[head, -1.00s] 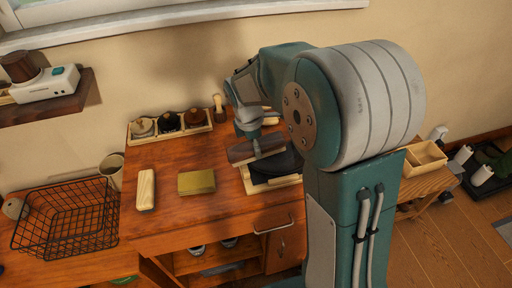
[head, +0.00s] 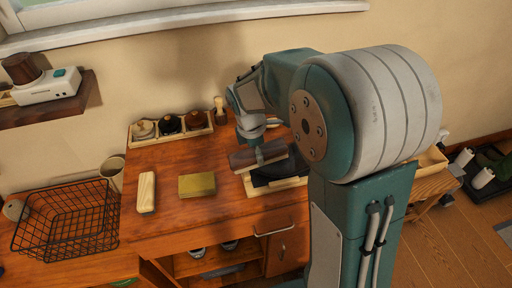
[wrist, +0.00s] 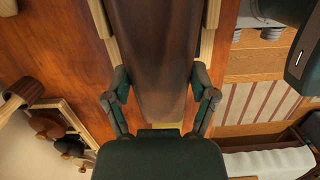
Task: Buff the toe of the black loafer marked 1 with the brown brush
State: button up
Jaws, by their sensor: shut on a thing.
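My gripper (head: 257,153) is shut on the brown brush (head: 241,158), which lies crosswise in the fingers above the wooden tray (head: 252,188). In the wrist view the brush (wrist: 155,55) fills the space between the two fingers (wrist: 160,98). A black loafer (head: 276,177) sits in the tray below and to the right of the brush, partly hidden by the brush and my arm. I cannot read a number on it. I cannot tell whether the brush touches the loafer.
A pale wooden brush (head: 146,192) and a yellow-green block (head: 197,184) lie left on the desk (head: 165,220). A box of several jars (head: 170,128) and a small upright brush (head: 219,110) stand at the back. A wire basket (head: 65,218) is at far left.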

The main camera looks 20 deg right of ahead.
jog(key=shift+s, duration=0.35)
jog(key=shift+w+f, duration=0.1)
jog(key=shift+w, duration=1.9)
jog(key=shift+s, duration=2.05)
jog(key=shift+w, duration=2.05)
notch_tip(320, 180, up, 7)
jog(key=a, duration=0.2)
jog(key=shift+f, duration=0.15)
